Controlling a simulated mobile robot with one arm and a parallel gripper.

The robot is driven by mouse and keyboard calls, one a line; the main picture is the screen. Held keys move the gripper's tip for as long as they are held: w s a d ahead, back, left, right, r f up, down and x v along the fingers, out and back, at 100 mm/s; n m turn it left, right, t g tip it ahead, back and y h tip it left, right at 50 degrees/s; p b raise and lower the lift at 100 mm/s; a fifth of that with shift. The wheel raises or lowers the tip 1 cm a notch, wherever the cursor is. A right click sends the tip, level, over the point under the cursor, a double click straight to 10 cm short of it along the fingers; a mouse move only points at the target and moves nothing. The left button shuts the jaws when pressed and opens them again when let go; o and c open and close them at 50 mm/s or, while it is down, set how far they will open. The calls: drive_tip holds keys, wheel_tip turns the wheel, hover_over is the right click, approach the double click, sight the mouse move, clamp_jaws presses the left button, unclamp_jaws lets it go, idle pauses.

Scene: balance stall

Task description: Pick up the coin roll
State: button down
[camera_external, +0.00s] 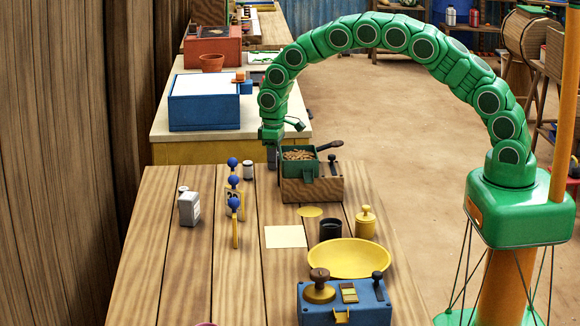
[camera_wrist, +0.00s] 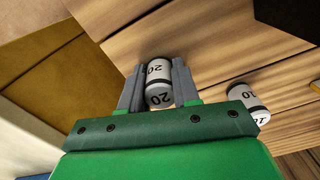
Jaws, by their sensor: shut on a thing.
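A white coin roll with dark ends, marked 20 (camera_wrist: 159,90), sits between the two grey fingers of my gripper (camera_wrist: 157,72) in the wrist view. The fingers are shut on its sides. A second coin roll, marked 10 (camera_wrist: 247,101), lies apart on the planks to the right of the gripper. In the external view my gripper (camera_external: 271,158) is low at the far edge of the wooden table (camera_external: 190,270), beside a wooden box. The held roll cannot be made out there. One small white roll (camera_external: 247,170) shows just left of the gripper.
A wooden box (camera_external: 313,190) with a green pan of brown pieces (camera_external: 298,155) stands close right of the gripper. A blue-knobbed stand (camera_external: 234,205) and grey canister (camera_external: 189,208) are nearer. A yellow bowl (camera_external: 346,259) and blue box (camera_external: 345,308) stand in front. The table's left front is mostly clear.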

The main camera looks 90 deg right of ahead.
drive_tip(key=shift+r, duration=0.1)
wheel_tip(320, 180, up, 3)
drive_tip(key=shift+s+r, duration=0.1)
drive_tip(key=shift+s+a+r, duration=0.15)
drive_tip(key=shift+s+r, duration=0.1)
drive_tip(key=shift+r, duration=0.05)
drive_tip(key=s+a+r, duration=0.5)
drive_tip(key=s+r, duration=0.4)
drive_tip(key=s, duration=0.3)
drive_tip(key=shift+s, duration=0.1)
drive_tip(key=shift+r, duration=0.15)
